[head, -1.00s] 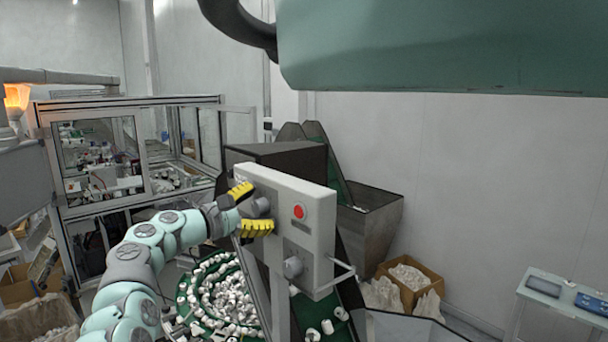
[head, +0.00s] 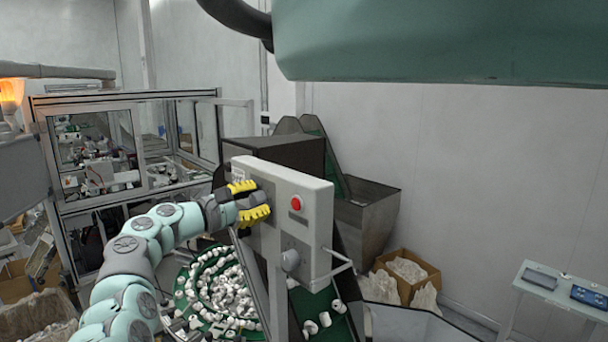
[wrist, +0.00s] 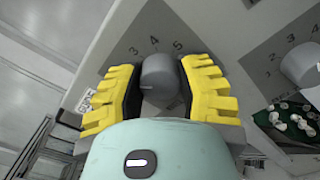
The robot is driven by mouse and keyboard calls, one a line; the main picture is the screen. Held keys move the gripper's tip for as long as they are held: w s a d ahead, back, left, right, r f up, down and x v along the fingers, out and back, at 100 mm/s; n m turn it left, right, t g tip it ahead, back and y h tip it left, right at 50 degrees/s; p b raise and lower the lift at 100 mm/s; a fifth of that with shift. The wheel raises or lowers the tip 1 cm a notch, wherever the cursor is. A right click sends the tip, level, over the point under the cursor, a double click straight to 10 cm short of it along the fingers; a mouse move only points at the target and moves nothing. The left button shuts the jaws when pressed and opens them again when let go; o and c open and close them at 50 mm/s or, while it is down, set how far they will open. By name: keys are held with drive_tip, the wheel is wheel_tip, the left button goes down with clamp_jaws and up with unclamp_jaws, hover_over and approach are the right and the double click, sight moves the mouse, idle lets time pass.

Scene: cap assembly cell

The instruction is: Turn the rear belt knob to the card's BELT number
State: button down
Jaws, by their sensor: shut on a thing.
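My gripper (head: 250,200) has its yellow padded fingers shut on a grey knob on the left part of the light grey control box (head: 318,205). In the wrist view my gripper (wrist: 160,72) has one finger on each side of this rear belt knob (wrist: 159,70). The dial figures 3, 4 and 5 show above the knob on a dark plate; other figures are hidden. A second grey knob (head: 290,260) sits lower on the box and also shows at the right of the wrist view (wrist: 303,64). No readable BELT card shows.
A red button (head: 296,203) is on the box near the second knob. A bent metal bar (head: 337,268) sticks out at its right. A green bowl with many white caps (head: 222,290) lies below. A glass-walled cell (head: 95,155) stands behind left.

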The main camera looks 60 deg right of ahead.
drive_tip(key=shift+f+b, duration=0.15)
drive_tip(key=shift+b, duration=0.15)
drive_tip(key=m+b, duration=0.1)
drive_tip(key=b, duration=0.1)
drive_tip(key=m+b, duration=0.1)
drive_tip(key=b, duration=0.2)
drive_tip(key=shift+f+m, duration=0.3)
drive_tip(key=m+b, duration=0.1)
drive_tip(key=b, duration=0.2)
drive_tip(key=shift+m, duration=0.3)
drive_tip(key=m+b, duration=0.2)
drive_tip(key=b, duration=0.2)
drive_tip(key=shift+r, duration=0.1)
drive_tip(key=shift+r+m+b, duration=0.2)
drive_tip(key=shift+m+b, duration=0.5)
drive_tip(key=shift+b, duration=0.25)
drive_tip(key=shift+r, duration=0.1)
drive_tip(key=shift+s, duration=0.1)
drive_tip(key=c, duration=0.5)
unclamp_jaws()
